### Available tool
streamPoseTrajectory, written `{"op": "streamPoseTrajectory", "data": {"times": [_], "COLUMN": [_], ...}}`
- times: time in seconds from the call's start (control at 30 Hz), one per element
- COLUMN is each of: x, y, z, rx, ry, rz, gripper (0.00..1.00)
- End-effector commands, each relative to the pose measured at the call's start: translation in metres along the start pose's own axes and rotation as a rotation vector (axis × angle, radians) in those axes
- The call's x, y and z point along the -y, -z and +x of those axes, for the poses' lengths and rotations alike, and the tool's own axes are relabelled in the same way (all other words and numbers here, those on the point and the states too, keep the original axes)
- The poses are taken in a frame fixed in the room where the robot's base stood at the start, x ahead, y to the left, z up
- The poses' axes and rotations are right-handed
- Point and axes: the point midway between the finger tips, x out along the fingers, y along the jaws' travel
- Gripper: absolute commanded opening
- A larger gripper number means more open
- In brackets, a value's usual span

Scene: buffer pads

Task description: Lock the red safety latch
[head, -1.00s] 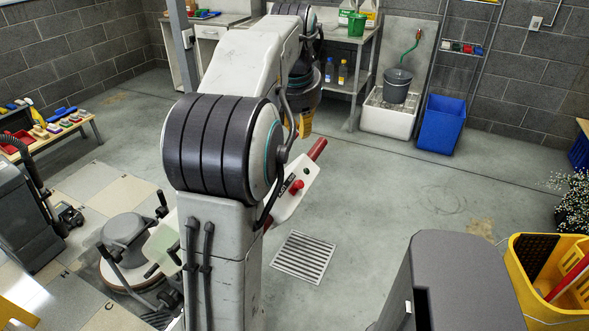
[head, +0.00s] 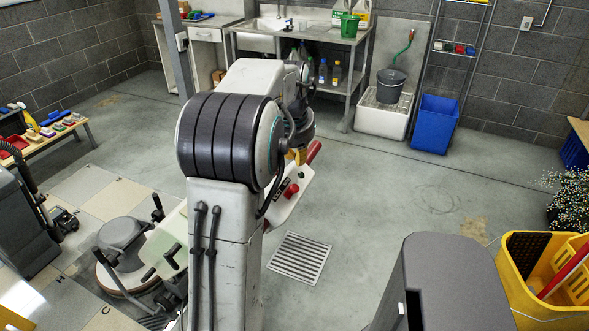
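A white tilted panel (head: 284,208) with dark markings shows behind my arm, just right of its upright link. A red knob (head: 291,190) sits on its face and a red bar-like grip (head: 314,152) sticks out at its upper end. I cannot tell for sure which red part is the latch, or its position. My gripper (head: 298,156) shows only as a small yellow-orange piece under my dark wrist. It appears close above the panel, beside the red grip. Contact cannot be made out. My arm hides the rest, including the fingertips.
A floor polisher (head: 125,240) stands left of my arm. A floor drain (head: 298,258) lies to the right. A grey cabinet-like body (head: 450,285) and a yellow mop bucket (head: 515,270) fill the lower right. A blue bin (head: 436,124) stands at the back. The middle floor is clear.

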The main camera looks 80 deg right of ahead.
Motion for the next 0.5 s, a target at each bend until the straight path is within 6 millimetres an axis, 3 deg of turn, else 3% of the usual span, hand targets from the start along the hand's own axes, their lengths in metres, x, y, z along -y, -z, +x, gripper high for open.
{"op": "streamPoseTrajectory", "data": {"times": [0.07, 0.5], "x": [0.0, 0.0], "y": [-0.001, -0.034], "z": [0.013, 0.015], "rx": [0.007, 0.0], "ry": [0.0, 0.0], "rz": [0.0, 0.0], "gripper": [0.0, 0.0]}}
